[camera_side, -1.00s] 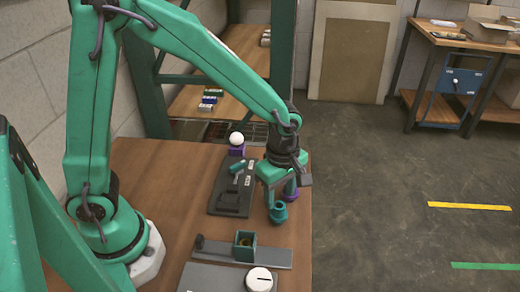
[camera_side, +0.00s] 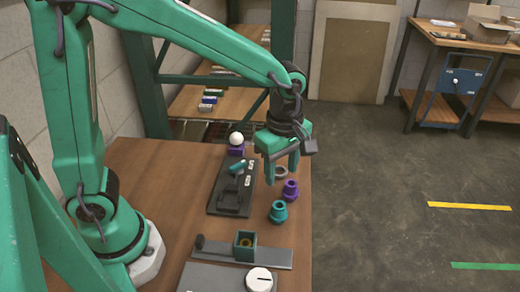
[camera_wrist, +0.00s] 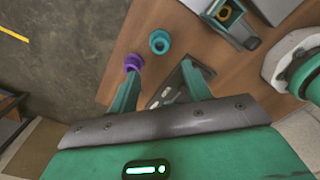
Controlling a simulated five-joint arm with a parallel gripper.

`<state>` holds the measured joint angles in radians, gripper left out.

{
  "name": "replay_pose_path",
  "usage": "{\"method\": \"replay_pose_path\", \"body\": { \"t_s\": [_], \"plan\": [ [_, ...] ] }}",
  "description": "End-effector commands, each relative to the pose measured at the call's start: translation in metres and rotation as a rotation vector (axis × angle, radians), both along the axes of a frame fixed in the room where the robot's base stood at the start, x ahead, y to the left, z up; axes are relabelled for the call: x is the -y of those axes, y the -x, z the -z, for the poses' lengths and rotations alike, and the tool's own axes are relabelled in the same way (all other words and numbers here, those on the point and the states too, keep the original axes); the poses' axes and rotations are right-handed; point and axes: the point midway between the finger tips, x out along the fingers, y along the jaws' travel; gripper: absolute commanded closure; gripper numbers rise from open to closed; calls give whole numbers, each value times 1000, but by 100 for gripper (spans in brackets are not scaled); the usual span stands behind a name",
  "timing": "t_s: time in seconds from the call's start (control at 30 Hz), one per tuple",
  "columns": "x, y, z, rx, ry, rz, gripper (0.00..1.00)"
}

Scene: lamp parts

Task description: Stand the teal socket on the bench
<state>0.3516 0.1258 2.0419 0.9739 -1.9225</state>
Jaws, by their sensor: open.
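The teal socket (camera_side: 278,212) stands upright on the wooden bench (camera_side: 180,190), near its right edge. In the wrist view the teal socket (camera_wrist: 159,41) sits beyond my fingertips, with its round opening facing up. My gripper (camera_side: 282,180) is open and empty, above and behind the socket and apart from it. In the wrist view both fingers of my gripper (camera_wrist: 160,80) are spread with nothing between them.
A dark plate with a teal-handled clamp (camera_side: 232,190) lies left. A grey fixture with a teal box (camera_side: 245,246) and a white dial (camera_side: 260,280) are in front.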

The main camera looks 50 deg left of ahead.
Motion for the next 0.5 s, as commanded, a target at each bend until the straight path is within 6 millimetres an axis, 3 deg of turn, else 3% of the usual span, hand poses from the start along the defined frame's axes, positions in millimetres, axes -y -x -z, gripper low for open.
{"method": "replay_pose_path", "body": {
  "t_s": [0.3,0.5],
  "plan": [
    [-2,1,-2,5,2,13,52],
    [-12,6,-14,36,10,105,52]
  ]
}}
